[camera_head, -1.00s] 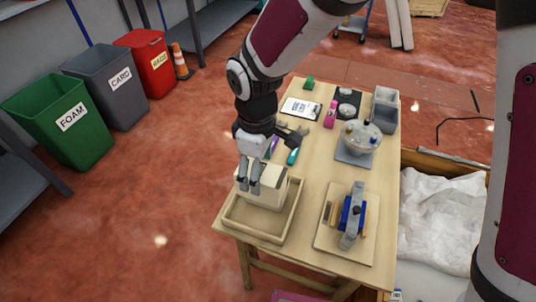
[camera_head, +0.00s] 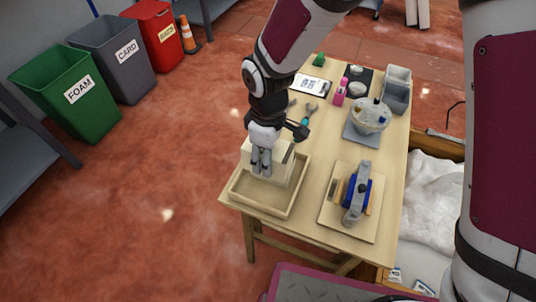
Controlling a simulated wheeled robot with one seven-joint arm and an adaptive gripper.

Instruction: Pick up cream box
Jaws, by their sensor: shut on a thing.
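The cream box (camera_head: 283,171) is at the back of a shallow beige tray (camera_head: 262,209) on the near left of the wooden table. My gripper (camera_head: 261,168) points down over the box, with its fingers at the box's upper left part. The fingers are shut on the box and cover part of its face. I cannot tell whether the box is lifted clear of the tray floor.
Right of the tray, a board (camera_head: 330,213) bears a blue and grey clamp-like device (camera_head: 355,197). Behind are a round dispenser part (camera_head: 369,116), grey bins (camera_head: 396,88), a pink item (camera_head: 340,92) and a white card (camera_head: 311,84).

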